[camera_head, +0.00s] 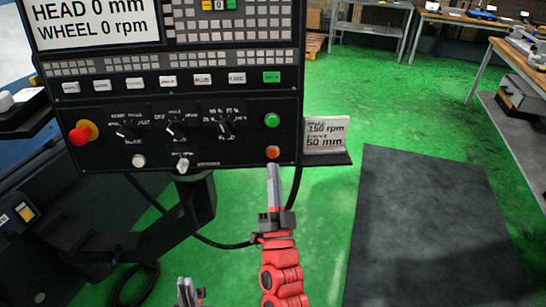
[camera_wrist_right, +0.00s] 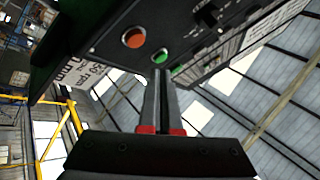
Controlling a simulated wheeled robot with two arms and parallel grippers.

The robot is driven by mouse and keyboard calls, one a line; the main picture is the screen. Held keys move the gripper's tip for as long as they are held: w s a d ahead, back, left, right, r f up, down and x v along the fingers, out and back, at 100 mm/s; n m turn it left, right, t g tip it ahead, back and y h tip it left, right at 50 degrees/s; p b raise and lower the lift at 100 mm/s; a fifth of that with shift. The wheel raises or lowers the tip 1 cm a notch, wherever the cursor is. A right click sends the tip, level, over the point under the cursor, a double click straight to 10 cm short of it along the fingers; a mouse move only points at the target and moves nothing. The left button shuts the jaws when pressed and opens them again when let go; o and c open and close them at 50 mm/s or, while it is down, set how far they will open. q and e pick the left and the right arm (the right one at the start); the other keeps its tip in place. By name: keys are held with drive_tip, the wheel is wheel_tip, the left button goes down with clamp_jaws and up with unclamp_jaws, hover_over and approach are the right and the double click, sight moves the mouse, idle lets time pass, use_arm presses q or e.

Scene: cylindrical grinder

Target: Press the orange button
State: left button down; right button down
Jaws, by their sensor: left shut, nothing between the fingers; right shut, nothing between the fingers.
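The orange button (camera_head: 272,152) sits at the lower right of the black control panel (camera_head: 225,150), below a green button (camera_head: 271,119). My right gripper (camera_head: 272,168) is shut and empty, its fingertips just below the orange button in the head view. In the right wrist view the orange button (camera_wrist_right: 133,37) is to the upper left of the shut fingertips (camera_wrist_right: 160,72), and the green button (camera_wrist_right: 159,56) is right behind them. I cannot tell whether the tips touch the panel. My left gripper (camera_head: 184,285) is at the bottom edge, partly cut off, with its fingers shut.
A red knob (camera_head: 79,136) on a yellow base, dials and white buttons share the panel. A sign (camera_head: 325,135) stands on a small shelf right of it. A dark mat (camera_head: 430,235) lies on the green floor. Workbenches stand at the back right. A cable hangs below the panel.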

sight(273, 153)
drive_tip(key=shift+w+f+b, duration=0.15)
drive_tip(key=shift+w+b, duration=0.25)
drive_tip(key=shift+w, duration=0.5)
drive_tip(key=shift+w+f+b, duration=0.15)
drive_tip(key=shift+w+b, duration=0.25)
drive_tip(key=shift+w, duration=0.45)
idle(0.7)
drive_tip(key=shift+w+a+b, duration=0.1)
drive_tip(key=shift+w+b, duration=0.25)
drive_tip(key=shift+w, duration=0.05)
drive_tip(key=shift+w+f+b, duration=0.1)
drive_tip(key=shift+w+b, duration=0.25)
drive_tip(key=shift+w, duration=0.05)
idle(0.5)
drive_tip(key=shift+s, duration=0.85)
